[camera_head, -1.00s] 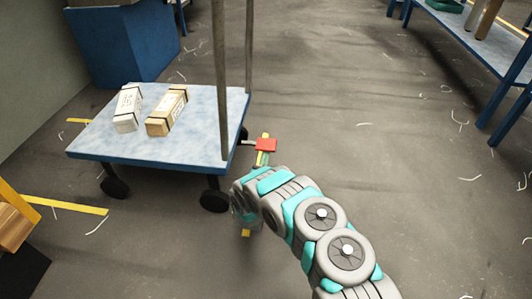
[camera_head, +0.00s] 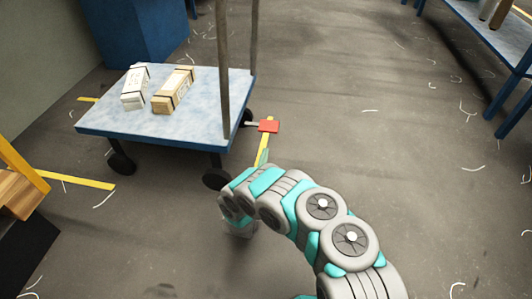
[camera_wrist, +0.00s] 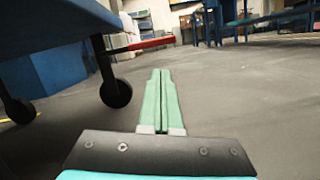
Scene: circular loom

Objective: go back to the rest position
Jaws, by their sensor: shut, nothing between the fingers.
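My gripper (camera_wrist: 161,100) shows in the wrist view with its two green fingers together and nothing between them. It points out over the bare floor, to the right of a blue cart. In the head view my arm reaches from the lower right toward the cart (camera_head: 100,127), and its bent end is in front of the cart's near right corner. The gripper is mostly hidden there behind my own arm. The cart's red pedal (camera_head: 269,126) sticks out at its right side; it also shows in the wrist view (camera_wrist: 152,44), beyond and left of the fingertips.
A white box (camera_head: 134,90) and a tan box (camera_head: 173,90) lie on the cart. A blue cabinet (camera_head: 140,30) stands behind it. A blue table (camera_head: 500,45) is at the upper right. Wooden steps (camera_head: 20,190) are at the left edge. The floor to the right is clear except for thread scraps.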

